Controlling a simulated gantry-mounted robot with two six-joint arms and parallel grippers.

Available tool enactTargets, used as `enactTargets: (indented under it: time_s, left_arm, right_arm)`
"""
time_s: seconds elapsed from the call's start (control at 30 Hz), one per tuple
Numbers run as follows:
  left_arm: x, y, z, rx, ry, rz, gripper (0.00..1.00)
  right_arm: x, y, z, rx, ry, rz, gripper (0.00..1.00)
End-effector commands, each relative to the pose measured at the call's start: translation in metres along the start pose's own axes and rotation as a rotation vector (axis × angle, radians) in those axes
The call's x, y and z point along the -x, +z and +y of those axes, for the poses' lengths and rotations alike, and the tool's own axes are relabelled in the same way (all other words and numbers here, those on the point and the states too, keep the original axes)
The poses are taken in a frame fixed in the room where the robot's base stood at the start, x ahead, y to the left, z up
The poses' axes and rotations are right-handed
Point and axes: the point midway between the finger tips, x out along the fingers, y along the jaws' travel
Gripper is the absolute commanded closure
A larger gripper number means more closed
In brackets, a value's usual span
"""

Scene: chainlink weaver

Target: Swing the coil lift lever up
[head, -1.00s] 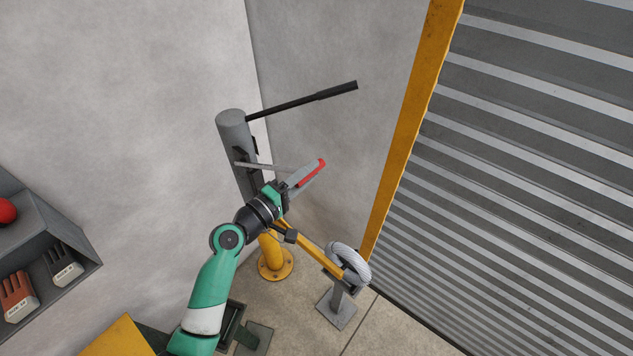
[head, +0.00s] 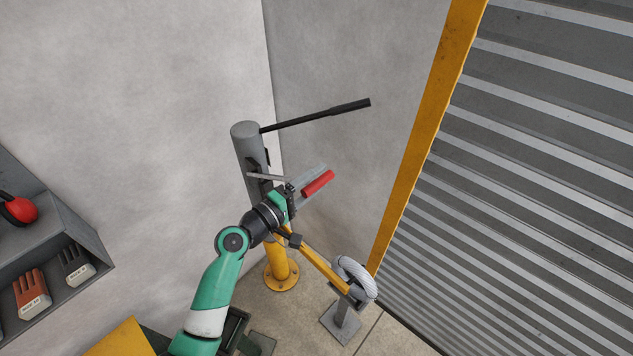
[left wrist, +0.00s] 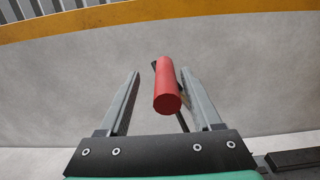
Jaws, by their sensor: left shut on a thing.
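The lever has a red cylindrical grip (head: 318,183) at its outer end and a thin grey bar (head: 266,177) running back toward the grey post. My left gripper (head: 316,178) reaches in from the lower left, with its two grey fingers along the red grip. In the left wrist view the red grip (left wrist: 167,86) lies between the fingers, its round end facing the camera, and the gripper is shut on it. The wrist hides part of the bar and post in the head view. My right gripper is not in view.
The grey post (head: 247,150) has a long black rod (head: 315,115) above the gripper. A yellow bar (head: 325,270) runs below to a pale coil (head: 356,278) on a stand. A ribbed shutter (head: 530,200) with a yellow frame stands at right. A shelf with gloves (head: 33,294) is at left.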

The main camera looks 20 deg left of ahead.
Motion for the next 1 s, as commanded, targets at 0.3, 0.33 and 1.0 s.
enactTargets:
  time_s: [0.3, 0.33, 1.0]
  left_arm:
    - [0.014, -0.002, 0.001, -0.003, 0.003, 0.006, 0.41]
    - [0.018, -0.002, 0.0, -0.002, 0.002, 0.005, 0.41]
    - [0.117, 0.001, -0.001, 0.001, -0.001, 0.0, 0.41]
  right_arm:
    - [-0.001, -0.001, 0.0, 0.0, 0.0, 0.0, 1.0]
    - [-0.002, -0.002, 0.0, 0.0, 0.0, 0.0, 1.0]
    - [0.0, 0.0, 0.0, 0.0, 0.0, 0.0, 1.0]
